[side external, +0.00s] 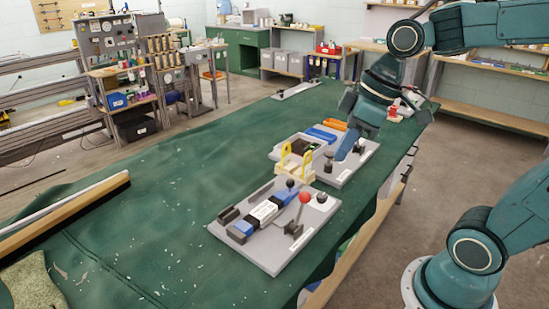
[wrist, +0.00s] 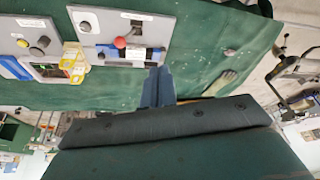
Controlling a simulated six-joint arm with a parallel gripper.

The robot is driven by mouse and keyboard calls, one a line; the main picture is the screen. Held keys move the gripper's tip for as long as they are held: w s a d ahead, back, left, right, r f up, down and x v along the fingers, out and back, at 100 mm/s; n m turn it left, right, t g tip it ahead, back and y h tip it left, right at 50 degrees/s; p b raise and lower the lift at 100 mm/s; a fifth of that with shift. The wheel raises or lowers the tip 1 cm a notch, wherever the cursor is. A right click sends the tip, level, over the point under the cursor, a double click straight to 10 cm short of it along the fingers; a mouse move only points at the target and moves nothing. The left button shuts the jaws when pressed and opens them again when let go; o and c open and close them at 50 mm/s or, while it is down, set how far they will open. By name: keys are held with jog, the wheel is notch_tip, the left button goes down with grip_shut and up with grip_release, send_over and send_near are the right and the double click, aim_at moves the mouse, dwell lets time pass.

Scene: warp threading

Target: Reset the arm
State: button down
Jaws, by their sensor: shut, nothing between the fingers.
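My gripper (side external: 344,146) is the blue-grey tip at the end of my arm, over the far part of the green table (side external: 190,190) in the side view. Its fingers (wrist: 157,88) are shut with nothing between them in the wrist view. A grey plate (side external: 283,250) lies nearest on the table, with a red-knobbed lever (side external: 305,198), a white-and-blue block (side external: 263,211) and black knobs. The red knob (wrist: 120,42) also shows in the wrist view. Behind the plate are a yellow-handled piece (side external: 296,162) and a second grey plate (side external: 350,172), partly hidden by my gripper.
A long wooden-edged bar (side external: 65,215) lies at the table's left. The table's middle left is clear. Shelves and racks stand behind.

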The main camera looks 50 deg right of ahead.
jog(key=s+d+m+t+h, duration=0.1)
jog(key=s+m+t, duration=0.1)
jog(key=s+m, duration=0.2)
jog(key=shift+s+m+h, duration=0.3)
jog(key=shift+s+h, duration=0.1)
jog(key=shift+s, duration=1.5)
